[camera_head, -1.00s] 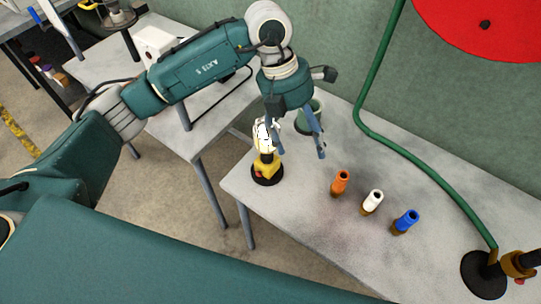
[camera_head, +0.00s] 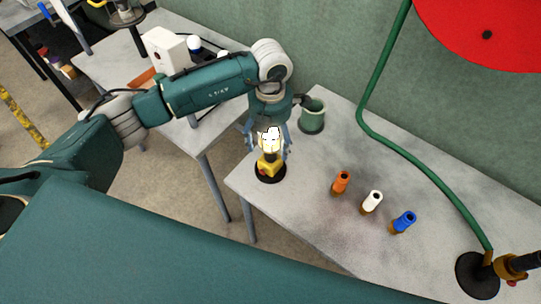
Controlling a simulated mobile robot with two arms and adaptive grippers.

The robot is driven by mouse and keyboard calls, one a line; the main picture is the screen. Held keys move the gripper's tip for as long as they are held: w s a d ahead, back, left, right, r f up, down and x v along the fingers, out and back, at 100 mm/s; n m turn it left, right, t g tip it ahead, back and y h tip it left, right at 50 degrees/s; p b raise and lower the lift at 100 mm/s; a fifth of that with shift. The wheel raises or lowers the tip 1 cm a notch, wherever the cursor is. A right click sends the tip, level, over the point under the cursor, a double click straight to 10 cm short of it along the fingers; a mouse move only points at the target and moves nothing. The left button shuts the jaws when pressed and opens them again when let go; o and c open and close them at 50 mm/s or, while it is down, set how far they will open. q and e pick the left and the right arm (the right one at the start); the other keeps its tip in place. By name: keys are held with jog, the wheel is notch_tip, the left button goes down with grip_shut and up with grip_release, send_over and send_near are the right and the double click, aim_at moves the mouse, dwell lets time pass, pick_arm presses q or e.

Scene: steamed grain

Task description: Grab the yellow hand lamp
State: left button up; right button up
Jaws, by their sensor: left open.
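The yellow hand lamp (camera_head: 270,164) stands upright on a round black base near the left corner of the grey table (camera_head: 300,232). Its upper part glows white. My left gripper (camera_head: 268,148) comes down from above, open, with one finger on each side of the lamp's bright upper part. I cannot tell whether the fingers touch the lamp. My right gripper does not show.
A green cup (camera_head: 312,116) stands behind and right of the lamp. An orange bottle (camera_head: 341,182), a white bottle (camera_head: 371,201) and a blue bottle (camera_head: 403,222) stand to the right.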

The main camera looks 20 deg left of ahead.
pick_arm(q)
jog(key=shift+f, duration=0.7)
grip_shut()
jog(key=shift+w+r, duration=0.1)
jog(key=shift+r, duration=0.1)
